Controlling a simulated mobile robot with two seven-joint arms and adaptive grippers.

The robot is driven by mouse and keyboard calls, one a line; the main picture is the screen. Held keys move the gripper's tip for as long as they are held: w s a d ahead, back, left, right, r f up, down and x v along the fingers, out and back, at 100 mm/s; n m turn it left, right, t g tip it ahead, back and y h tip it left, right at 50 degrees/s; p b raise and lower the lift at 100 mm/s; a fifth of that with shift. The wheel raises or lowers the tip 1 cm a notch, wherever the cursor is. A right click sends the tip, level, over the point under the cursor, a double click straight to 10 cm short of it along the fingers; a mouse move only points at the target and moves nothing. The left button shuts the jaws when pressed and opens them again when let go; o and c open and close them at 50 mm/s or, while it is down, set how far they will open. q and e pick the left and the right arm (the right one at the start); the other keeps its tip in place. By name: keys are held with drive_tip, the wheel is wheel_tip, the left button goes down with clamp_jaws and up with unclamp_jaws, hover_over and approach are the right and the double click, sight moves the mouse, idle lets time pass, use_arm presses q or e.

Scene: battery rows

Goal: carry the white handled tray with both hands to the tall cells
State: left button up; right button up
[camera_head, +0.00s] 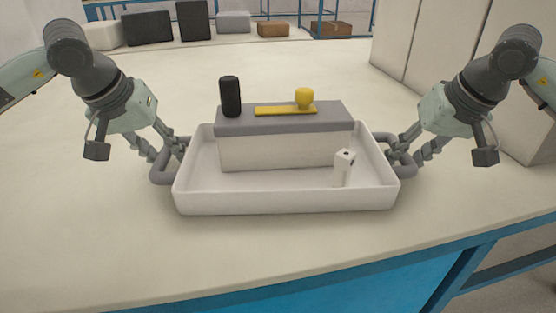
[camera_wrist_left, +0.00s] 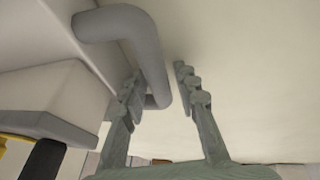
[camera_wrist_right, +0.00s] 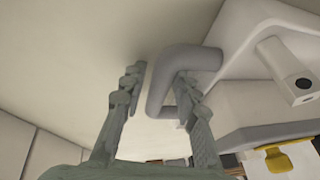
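The white tray (camera_head: 290,202) rests on the table, with a grey handle at each end. My left gripper (camera_head: 178,148) is at the left handle (camera_head: 160,168). In the left wrist view the open fingers (camera_wrist_left: 158,78) straddle the handle bar (camera_wrist_left: 148,50), with a gap showing on one side. My right gripper (camera_head: 397,150) is at the right handle (camera_head: 408,168). In the right wrist view its open fingers (camera_wrist_right: 160,75) straddle that handle bar (camera_wrist_right: 163,80). A small white block with a dark spot (camera_head: 343,168) stands in the tray.
A grey-topped white box (camera_head: 270,153) stands in or just behind the tray. It bears a black cylinder (camera_head: 230,97) and a yellow piece with a knob (camera_head: 303,98). Black, grey and brown boxes (camera_head: 193,20) line the far edge. The left tabletop is clear; pale panels (camera_head: 435,60) stand right.

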use_arm(q)
drive_tip(key=shift+o, duration=0.2)
drive_tip(key=shift+r, duration=0.1)
use_arm(e)
drive_tip(key=shift+o, duration=0.2)
drive_tip(key=shift+r, duration=0.2)
use_arm(q)
drive_tip(key=v, duration=1.1)
drive_tip(key=shift+s+r, duration=0.2)
drive_tip(key=shift+r, duration=0.15)
use_arm(e)
drive_tip(key=v, duration=1.1)
drive_tip(key=shift+s+r, duration=0.2)
drive_tip(key=shift+r, duration=0.05)
drive_tip(key=shift+d, duration=0.15)
